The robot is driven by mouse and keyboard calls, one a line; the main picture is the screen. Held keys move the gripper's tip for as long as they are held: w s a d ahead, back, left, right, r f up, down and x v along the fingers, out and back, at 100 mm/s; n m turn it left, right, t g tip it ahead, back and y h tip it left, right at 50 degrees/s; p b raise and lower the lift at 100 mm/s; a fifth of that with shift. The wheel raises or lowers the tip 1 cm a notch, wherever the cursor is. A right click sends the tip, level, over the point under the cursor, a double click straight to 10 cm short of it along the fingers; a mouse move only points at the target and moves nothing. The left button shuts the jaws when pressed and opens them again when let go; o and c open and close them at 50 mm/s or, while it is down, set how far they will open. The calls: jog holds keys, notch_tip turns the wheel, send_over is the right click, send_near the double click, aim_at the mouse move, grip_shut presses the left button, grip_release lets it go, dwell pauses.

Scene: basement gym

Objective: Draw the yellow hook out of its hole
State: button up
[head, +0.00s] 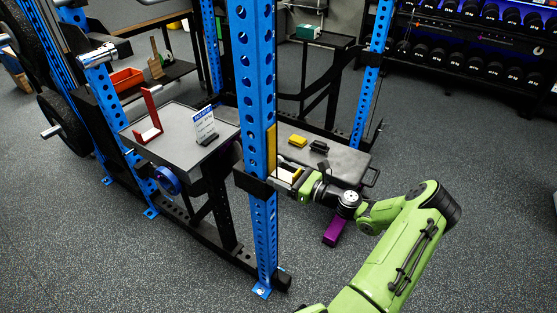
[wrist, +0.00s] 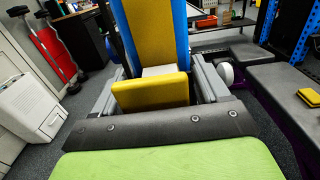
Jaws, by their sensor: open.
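The yellow hook (head: 271,147) sits on the near blue upright (head: 256,222), its tall back plate lying along the post. In the wrist view the yellow hook (wrist: 152,91) shows its front lip, a pale shelf behind it and the back plate beyond. My gripper (head: 286,176) is at the hook from the right side in the head view. In the wrist view my gripper (wrist: 156,78) is open, with one grey finger on each side of the front lip. Whether either finger touches the lip is unclear. The hook's hole and pin are hidden.
A dark bench (head: 345,163) behind my gripper bears a yellow block (head: 298,141) and a black block (head: 319,147).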

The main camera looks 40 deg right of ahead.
jog(key=shift+p, duration=0.35)
dwell(0.3)
jog(key=shift+c, duration=0.3)
grip_shut()
jog(key=shift+s, duration=0.1)
